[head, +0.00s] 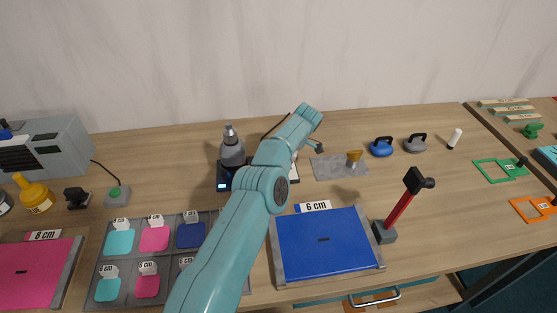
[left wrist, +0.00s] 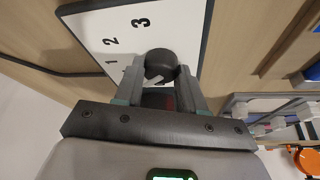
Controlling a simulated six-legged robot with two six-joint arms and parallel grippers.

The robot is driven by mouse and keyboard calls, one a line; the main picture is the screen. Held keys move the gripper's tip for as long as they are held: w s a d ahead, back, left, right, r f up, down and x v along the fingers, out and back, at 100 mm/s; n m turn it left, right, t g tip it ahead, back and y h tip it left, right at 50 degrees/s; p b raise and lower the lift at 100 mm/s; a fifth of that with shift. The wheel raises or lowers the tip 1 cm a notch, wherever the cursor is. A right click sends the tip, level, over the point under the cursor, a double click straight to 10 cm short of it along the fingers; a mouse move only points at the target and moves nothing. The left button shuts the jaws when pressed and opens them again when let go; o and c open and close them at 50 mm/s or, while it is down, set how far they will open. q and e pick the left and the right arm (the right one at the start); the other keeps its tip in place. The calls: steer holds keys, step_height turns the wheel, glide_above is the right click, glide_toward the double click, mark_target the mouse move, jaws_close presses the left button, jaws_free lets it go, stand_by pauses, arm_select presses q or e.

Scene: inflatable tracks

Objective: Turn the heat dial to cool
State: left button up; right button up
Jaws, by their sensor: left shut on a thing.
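The dial (left wrist: 160,63) is a dark round knob on a white panel (left wrist: 88,18) with a dark edge, in the left wrist view. The numbers 1, 2 and 3 are printed beside the knob. My left gripper (left wrist: 164,78) is shut on the knob, one finger on each side. No cool mark can be read, and the knob's pointer direction cannot be told. In the head view my left arm reaches up over the middle of the table and hides the dial and most of the panel. My right gripper is in neither view.
A dark grey bottle-like device (head: 231,150) stands just left of my arm. A blue pad (head: 322,245) and a red-handled upright lever (head: 401,208) are at right. A compartment tray (head: 172,222) lies left. The wall is close behind the table.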

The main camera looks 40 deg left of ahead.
arm_select(q)
steer(key=shift+r, duration=0.1)
stand_by(0.5)
steer(key=o, duration=1)
